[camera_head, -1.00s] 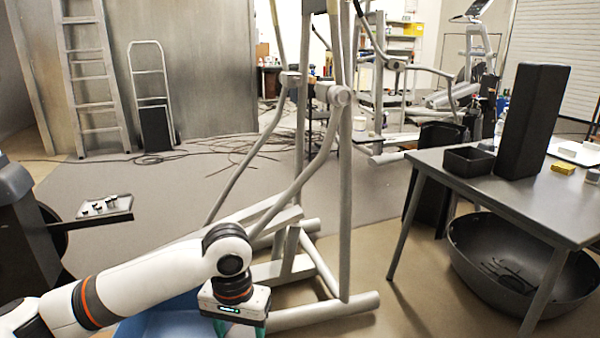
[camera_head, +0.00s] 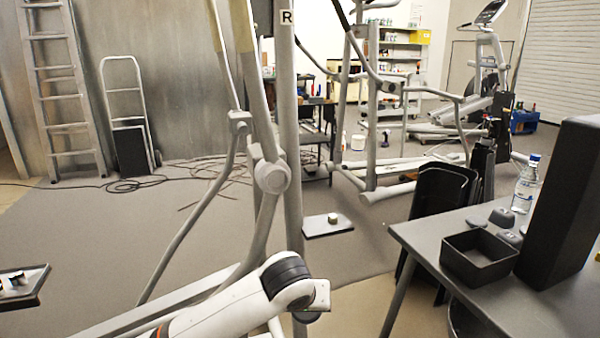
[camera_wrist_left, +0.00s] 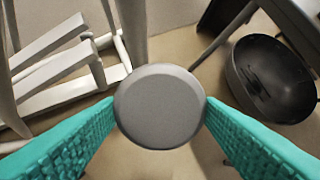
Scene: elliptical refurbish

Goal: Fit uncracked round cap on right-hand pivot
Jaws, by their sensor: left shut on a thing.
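A smooth grey round cap (camera_wrist_left: 160,106) shows in the left wrist view, held between the two teal fingers of my left gripper (camera_wrist_left: 160,112). No crack shows on its visible face. In the head view my left arm reaches in from the bottom, in front of the elliptical's lower frame; its fingers and the cap do not show there. The elliptical's near pivot (camera_head: 272,177) is a round grey hub below the upright marked "R" (camera_head: 287,17), up and left of my wrist. Another joint (camera_head: 240,121) sits behind it to the left. My right gripper is not in view.
A grey table (camera_head: 430,240) at right holds an open black bin (camera_head: 478,260), a tall black box (camera_head: 565,200), a bottle (camera_head: 525,185) and small dark pieces. A black basin (camera_wrist_left: 270,80) is below it.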

